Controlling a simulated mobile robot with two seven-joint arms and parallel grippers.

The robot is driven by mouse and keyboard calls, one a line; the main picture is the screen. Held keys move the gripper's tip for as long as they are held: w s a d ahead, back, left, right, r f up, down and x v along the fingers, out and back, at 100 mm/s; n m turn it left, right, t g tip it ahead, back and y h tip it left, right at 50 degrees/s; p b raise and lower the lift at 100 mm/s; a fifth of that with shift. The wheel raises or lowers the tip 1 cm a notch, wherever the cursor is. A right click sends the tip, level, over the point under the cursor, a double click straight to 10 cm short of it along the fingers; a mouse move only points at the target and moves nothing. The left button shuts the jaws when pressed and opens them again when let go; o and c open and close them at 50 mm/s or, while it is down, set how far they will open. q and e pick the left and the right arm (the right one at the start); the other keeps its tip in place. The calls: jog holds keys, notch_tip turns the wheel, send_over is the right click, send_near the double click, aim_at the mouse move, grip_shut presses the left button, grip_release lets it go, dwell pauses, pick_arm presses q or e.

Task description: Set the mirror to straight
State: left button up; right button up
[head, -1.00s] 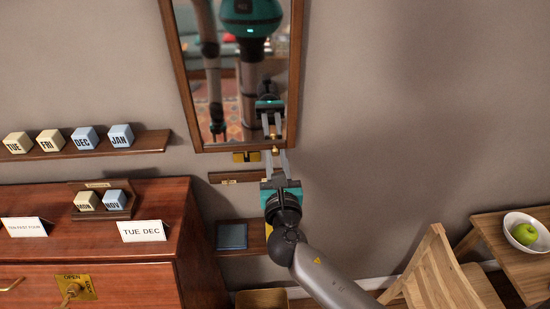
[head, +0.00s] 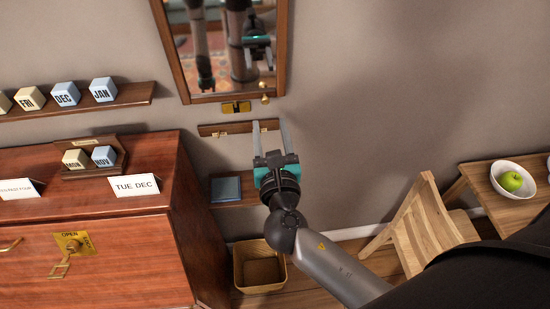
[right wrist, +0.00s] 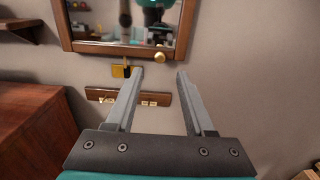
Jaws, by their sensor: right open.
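The mirror (head: 231,98), in a brown wooden frame, hangs on the wall at the top of the head view, its upper part out of view. In the right wrist view the frame's bottom bar (right wrist: 100,49) slopes slightly down to the right. A small brass knob (head: 265,98) sits at the frame's lower right; it also shows in the right wrist view (right wrist: 160,57). A brass plate (head: 236,107) is on the wall just below the frame. My right gripper (head: 268,126) is open and empty below the knob, apart from it. My left gripper is not directly in view.
A narrow hook rail (head: 225,130) is on the wall behind my right fingers. A red-brown cabinet (head: 110,225) and a shelf of calendar cubes (head: 140,97) are at left. A basket (head: 258,268) stands below; a wooden chair (head: 425,220) is at right.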

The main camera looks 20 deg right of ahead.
jog(key=b+v, duration=0.1)
jog(key=v, duration=0.7)
jog(key=shift+s, duration=0.1)
jog(key=s+f+m+g+y+b, duration=0.1)
jog(key=s+f+m+g+b, duration=0.15)
jog(key=f, duration=0.95)
jog(key=s+f+m+g+y+b, duration=0.1)
jog(key=f+m+g+b, duration=0.2)
jog(key=f, duration=1)
jog(key=s+f+m+g+y+b, duration=0.1)
jog(key=s+f+m+g+b, duration=0.2)
jog(key=f, duration=0.9)
jog(key=s+d+f+m+g+y+b, duration=0.1)
jog(key=s+d+f+m+g+b, duration=0.1)
jog(key=s+f+m, duration=0.9)
jog(key=s+d+f+m+g+y+b, duration=0.1)
jog(key=s+f+m+g+b, duration=0.3)
jog(key=s+f+m, duration=0.7)
notch_tip(320, 180, down, 4)
jog(key=shift+s+d+f+g, duration=0.1)
jog(key=shift+s+d+g, duration=0.65)
jog(key=shift+s+g, duration=0.2)
